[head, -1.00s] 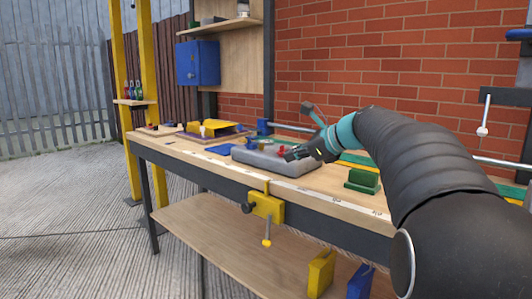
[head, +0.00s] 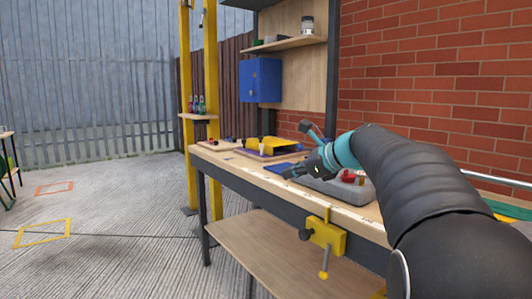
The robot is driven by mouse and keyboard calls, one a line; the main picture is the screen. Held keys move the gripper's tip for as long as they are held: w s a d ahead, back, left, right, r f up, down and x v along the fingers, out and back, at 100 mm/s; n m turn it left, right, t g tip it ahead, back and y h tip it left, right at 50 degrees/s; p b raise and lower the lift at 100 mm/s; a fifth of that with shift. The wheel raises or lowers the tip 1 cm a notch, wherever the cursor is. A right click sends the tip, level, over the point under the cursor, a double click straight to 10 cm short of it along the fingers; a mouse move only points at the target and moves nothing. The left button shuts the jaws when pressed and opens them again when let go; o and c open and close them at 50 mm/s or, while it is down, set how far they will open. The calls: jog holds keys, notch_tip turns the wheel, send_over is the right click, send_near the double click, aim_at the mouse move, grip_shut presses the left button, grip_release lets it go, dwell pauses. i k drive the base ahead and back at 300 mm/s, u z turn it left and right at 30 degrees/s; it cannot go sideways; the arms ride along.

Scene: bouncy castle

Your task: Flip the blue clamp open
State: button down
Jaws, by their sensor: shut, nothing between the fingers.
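My gripper (head: 294,172) is shut and empty, held out over the workbench in front of the grey block. Its dark fingers point left. I cannot make out a blue clamp for certain; my arm and gripper cover part of the bench. A flat blue piece (head: 279,168) lies on the bench just left of my fingertips, and I cannot tell whether it belongs to a clamp. The grey block (head: 340,194) sits under and right of my gripper, with a red part (head: 348,176) on top.
The wooden workbench (head: 230,163) runs along the brick wall. A yellow clamp (head: 327,236) hangs from its front edge. A yellow-and-dark tray (head: 264,148) stands further left on the bench. A blue cabinet (head: 260,80) hangs behind. The paved floor on the left is open.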

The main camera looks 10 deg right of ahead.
aim_at(299, 146)
jog(key=u, duration=0.1)
jog(key=i, duration=1.3)
jog(key=z, duration=0.85)
